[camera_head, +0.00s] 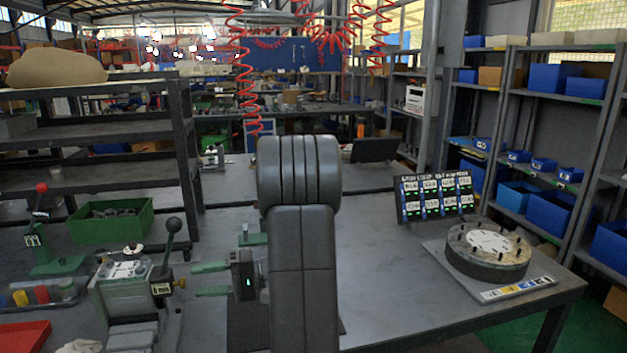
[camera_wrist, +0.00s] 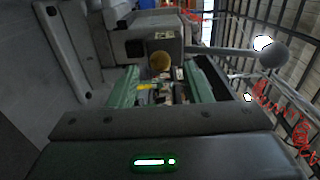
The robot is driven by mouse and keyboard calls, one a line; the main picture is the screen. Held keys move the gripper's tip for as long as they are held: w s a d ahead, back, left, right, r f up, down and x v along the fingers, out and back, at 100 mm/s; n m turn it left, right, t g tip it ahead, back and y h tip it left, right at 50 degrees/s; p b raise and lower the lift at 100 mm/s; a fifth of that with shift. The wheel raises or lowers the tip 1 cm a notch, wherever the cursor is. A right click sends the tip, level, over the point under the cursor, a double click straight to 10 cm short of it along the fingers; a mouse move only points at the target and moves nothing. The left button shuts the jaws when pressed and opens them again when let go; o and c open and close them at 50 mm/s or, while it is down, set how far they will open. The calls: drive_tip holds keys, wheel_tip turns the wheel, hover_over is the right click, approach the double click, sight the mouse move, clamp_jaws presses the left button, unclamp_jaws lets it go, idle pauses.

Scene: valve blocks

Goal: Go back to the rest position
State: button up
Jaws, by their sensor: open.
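My gripper (camera_head: 197,279) is at the centre left in the head view. Its two green fingers point left and are apart, with nothing between them. A grey valve block (camera_head: 125,290) with a black ball-ended lever (camera_head: 173,228) and an "8 mm" label stands on the bench just left of the fingertips. Its small brass port (camera_head: 181,283) faces them across a small gap. In the wrist view my gripper (camera_wrist: 163,75) frames the valve block (camera_wrist: 140,40), with the brass port (camera_wrist: 159,62) ahead and the lever's ball (camera_wrist: 273,52) at the right. My arm hides part of the bench.
A green bin (camera_head: 140,222) of dark parts, a green press (camera_head: 52,255) with a red knob and a red tray (camera_head: 22,338) are at left. A round flange (camera_head: 487,262) and a label panel (camera_head: 435,197) are at right.

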drive_tip(key=shift+s+a+n, duration=0.1)
drive_tip(key=shift+a+n, duration=0.3)
drive_tip(key=shift+n, duration=2.55)
drive_tip(key=shift+s+a+n, duration=0.1)
drive_tip(key=shift+a+n, duration=0.35)
drive_tip(key=shift+n, duration=2.55)
drive_tip(key=shift+s+a+n, duration=0.1)
drive_tip(key=shift+a+n, duration=0.3)
drive_tip(key=shift+n, duration=2.55)
